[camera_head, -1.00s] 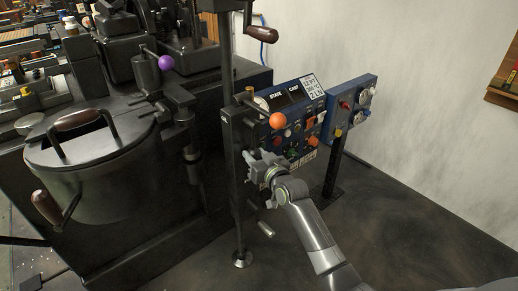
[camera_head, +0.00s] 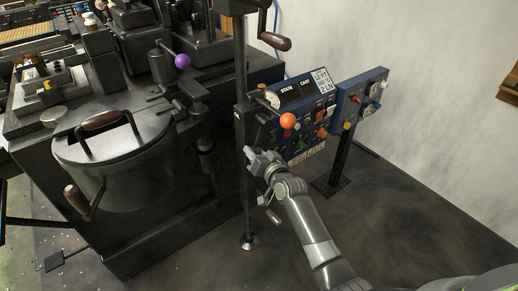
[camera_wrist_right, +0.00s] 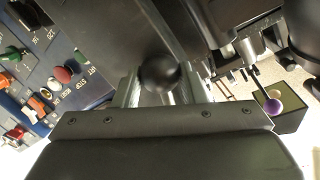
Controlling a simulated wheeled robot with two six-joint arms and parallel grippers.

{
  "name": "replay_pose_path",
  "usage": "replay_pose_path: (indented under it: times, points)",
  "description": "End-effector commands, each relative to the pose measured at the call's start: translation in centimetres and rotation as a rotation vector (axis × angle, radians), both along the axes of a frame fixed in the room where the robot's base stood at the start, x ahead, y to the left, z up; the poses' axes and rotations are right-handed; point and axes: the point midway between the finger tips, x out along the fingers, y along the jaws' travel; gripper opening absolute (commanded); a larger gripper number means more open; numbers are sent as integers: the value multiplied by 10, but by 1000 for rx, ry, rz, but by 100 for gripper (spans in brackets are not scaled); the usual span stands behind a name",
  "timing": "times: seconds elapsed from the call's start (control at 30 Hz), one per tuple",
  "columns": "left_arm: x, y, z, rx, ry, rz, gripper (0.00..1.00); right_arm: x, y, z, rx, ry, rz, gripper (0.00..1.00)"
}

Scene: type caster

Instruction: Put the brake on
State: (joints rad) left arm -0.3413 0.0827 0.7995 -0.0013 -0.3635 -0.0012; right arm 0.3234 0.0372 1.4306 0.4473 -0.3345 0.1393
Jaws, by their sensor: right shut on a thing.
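My right gripper (camera_head: 258,162) is beside the dark upright post (camera_head: 243,190), below and left of the lever with the orange ball (camera_head: 288,120). In the right wrist view a black ball knob (camera_wrist_right: 158,72) sits between the two fingers of the right gripper (camera_wrist_right: 157,88), which is shut on it. I take this knob to be the brake handle, but no label shows. In the head view the gripper and post hide the knob. My left gripper is not in view.
The blue control panel (camera_head: 308,93) with buttons stands just right of the post. A second panel (camera_head: 362,97) is further right. The round lidded pot (camera_head: 112,150) and a purple-ball lever (camera_head: 182,61) are left. A wooden-handled crank (camera_head: 274,41) is above. Floor is free at right.

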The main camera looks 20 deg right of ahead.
Motion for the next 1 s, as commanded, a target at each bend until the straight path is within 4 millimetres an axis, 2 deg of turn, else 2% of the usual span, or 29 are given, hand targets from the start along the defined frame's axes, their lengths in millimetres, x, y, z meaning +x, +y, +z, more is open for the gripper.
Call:
replay_pose_path:
  times: [0.13, 0.73, 0.77, 0.9, 1.0]
  points:
    - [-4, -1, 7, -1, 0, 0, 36, -2, 5, 4, 51, 20, 1, 0]
    - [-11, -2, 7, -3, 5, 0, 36, -3, 9, 4, 90, 33, 1, 0]
    - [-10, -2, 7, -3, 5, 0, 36, -3, 9, 4, 90, 33, 1, 39]
    - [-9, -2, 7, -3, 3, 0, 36, -3, 9, 4, 88, 32, 1, 57]
    - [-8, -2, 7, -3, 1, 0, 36, -3, 9, 4, 87, 31, 1, 59]
